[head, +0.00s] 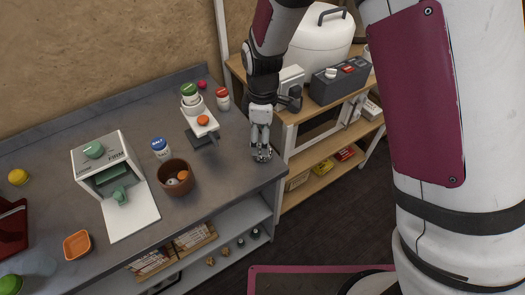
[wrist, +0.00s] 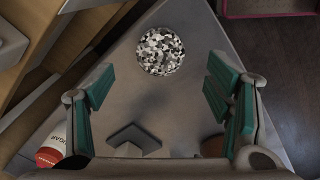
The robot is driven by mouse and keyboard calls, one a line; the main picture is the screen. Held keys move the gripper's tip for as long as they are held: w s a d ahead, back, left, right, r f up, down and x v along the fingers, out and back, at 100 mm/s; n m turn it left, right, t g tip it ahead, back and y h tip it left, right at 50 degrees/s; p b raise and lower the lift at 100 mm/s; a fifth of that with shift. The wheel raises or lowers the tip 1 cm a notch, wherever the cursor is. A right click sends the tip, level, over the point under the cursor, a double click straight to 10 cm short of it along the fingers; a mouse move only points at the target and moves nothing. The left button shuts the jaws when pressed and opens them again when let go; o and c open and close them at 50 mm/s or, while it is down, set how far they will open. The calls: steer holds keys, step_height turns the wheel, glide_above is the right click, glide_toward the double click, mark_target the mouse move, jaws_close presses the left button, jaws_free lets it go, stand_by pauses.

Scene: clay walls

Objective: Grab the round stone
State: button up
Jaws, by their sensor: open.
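The round stone (wrist: 161,51) is a black, white and grey speckled ball. In the wrist view it sits on the grey counter, ahead of and between the two teal-padded fingers, apart from both. In the head view the stone (head: 262,156) shows at the counter's right end, just below my gripper (head: 261,141), which partly hides it. My gripper points down and its fingers are spread apart and empty. The gripper also shows in the wrist view (wrist: 160,82).
The grey counter (head: 235,172) ends just right of the stone. To the left are a grey stand (head: 205,139), a brown pot (head: 176,185) and a salt shaker (head: 160,147). A red-lidded sugar shaker (head: 223,101) stands behind. A wooden shelf (head: 313,160) adjoins at right.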

steer(key=shift+f, duration=2.85)
steer(key=c, duration=1.5)
